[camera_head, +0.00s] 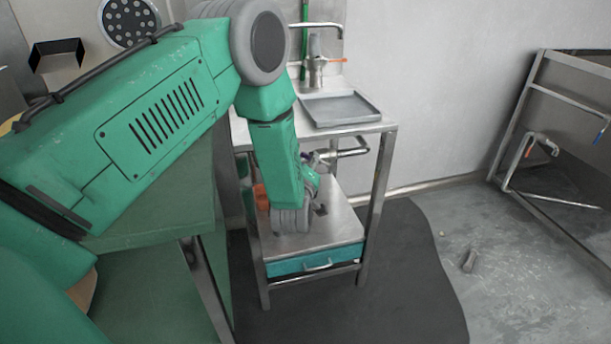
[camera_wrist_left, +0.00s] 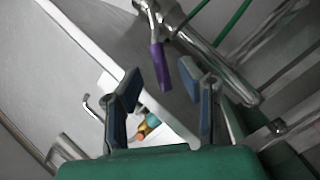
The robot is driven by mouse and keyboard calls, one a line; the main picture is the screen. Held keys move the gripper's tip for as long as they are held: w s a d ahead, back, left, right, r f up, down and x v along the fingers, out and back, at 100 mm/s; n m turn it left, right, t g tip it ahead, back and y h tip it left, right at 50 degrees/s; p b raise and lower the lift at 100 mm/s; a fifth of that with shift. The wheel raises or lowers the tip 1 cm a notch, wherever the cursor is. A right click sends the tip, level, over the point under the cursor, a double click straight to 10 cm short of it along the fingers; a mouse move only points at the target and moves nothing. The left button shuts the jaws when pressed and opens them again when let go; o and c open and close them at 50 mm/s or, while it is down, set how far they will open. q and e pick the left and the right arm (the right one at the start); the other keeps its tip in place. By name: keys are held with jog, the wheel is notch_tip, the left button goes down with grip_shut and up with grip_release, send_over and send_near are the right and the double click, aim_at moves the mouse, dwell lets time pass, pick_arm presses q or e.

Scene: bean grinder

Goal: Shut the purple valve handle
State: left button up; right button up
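The purple valve handle (camera_wrist_left: 160,68) shows in the left wrist view, just beyond and between the fingertips, joined to a metal pipe (camera_wrist_left: 205,52). My left gripper (camera_wrist_left: 160,92) is open, its two blue-padded fingers spread apart with nothing between them. In the head view my left arm reaches down to the metal stand, and the gripper is mostly hidden behind my wrist beside the pipe (camera_head: 350,152). Only a small purple bit of the handle shows there. My right gripper is in neither view.
The metal stand (camera_head: 385,150) carries a grey tray (camera_head: 341,109) and a tap (camera_head: 316,70) on top. A teal drawer (camera_head: 315,262) is below. An orange object (camera_head: 261,196) stands on the lower shelf. A metal frame (camera_head: 520,120) stands at right. The floor between is mostly clear.

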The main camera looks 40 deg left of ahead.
pick_arm(q)
jog(key=v, duration=0.8)
jog(key=shift+s+d, duration=0.15)
jog(key=shift+s, duration=0.2)
jog(key=shift+w+n, duration=0.15)
jog(key=shift+n, duration=0.15)
grip_shut()
jog(key=w+d+n+g+y, duration=0.1)
jog(key=n+g+y, duration=0.15)
jog(key=n, duration=0.65)
jog(key=w+d+f+n+g+y, duration=0.1)
jog(key=n+g, duration=0.3)
jog(key=n, duration=0.4)
jog(key=w+d+n+g+y, duration=0.15)
jog(key=n+g, duration=0.25)
jog(key=n, duration=0.5)
jog(key=s+f+b+x, duration=0.1)
jog(key=b+x, duration=0.2)
jog(key=x, duration=0.7)
jog(key=shift+w+d+r, duration=0.15)
jog(key=shift+w+r, duration=0.55)
jog(key=shift+r, duration=0.25)
jog(key=shift+w+d+r, duration=0.2)
jog(key=shift+w+r, duration=0.5)
jog(key=shift+r, duration=0.25)
